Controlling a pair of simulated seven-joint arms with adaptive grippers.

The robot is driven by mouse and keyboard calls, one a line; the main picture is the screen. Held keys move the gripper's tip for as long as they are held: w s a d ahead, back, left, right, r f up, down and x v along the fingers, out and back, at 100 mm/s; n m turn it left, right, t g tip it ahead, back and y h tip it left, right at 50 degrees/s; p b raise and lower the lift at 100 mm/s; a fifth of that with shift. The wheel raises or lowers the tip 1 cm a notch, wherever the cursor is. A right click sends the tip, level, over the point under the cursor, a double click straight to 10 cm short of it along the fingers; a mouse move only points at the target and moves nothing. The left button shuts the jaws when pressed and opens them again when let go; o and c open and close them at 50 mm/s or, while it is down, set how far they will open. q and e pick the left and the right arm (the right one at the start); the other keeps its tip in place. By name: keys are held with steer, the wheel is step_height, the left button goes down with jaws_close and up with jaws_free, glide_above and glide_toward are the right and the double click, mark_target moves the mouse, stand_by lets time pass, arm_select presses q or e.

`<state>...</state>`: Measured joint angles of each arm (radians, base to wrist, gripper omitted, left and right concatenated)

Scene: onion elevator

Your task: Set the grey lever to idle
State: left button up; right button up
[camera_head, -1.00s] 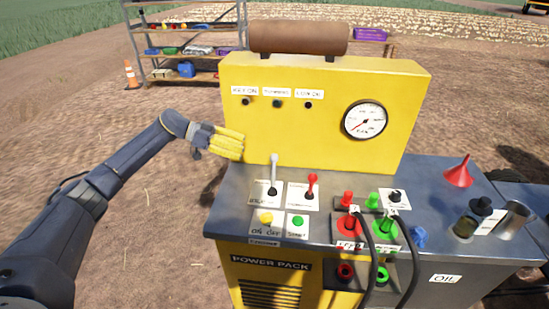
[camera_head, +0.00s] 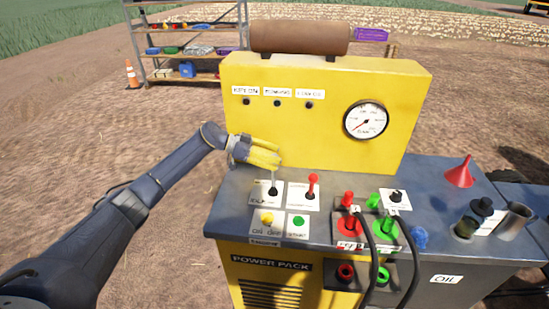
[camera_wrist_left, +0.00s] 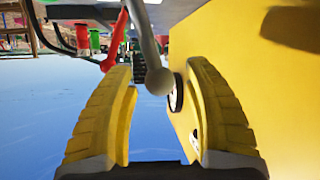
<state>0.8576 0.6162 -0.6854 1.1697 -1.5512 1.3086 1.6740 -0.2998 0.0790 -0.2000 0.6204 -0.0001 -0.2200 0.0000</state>
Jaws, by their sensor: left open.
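The grey lever (camera_head: 274,182) stands up from a white label plate on the left of the power pack's top. Its upper end is partly hidden by my left gripper (camera_head: 277,158) in the head view. In the left wrist view the lever's round knob (camera_wrist_left: 159,81) sits between and just beyond the fingertips of my left gripper (camera_wrist_left: 160,85). The yellow fingers are open, with space on both sides of the knob. My right gripper is not in view.
A red lever (camera_head: 312,184) stands just right of the grey one. The yellow panel (camera_head: 330,130) rises close behind. Yellow and green buttons (camera_head: 298,222) lie in front. Cables, connectors and a red funnel (camera_head: 460,172) are farther right.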

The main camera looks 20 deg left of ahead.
arm_select(q)
steer(key=shift+c, duration=0.2)
jaws_close()
stand_by(0.3)
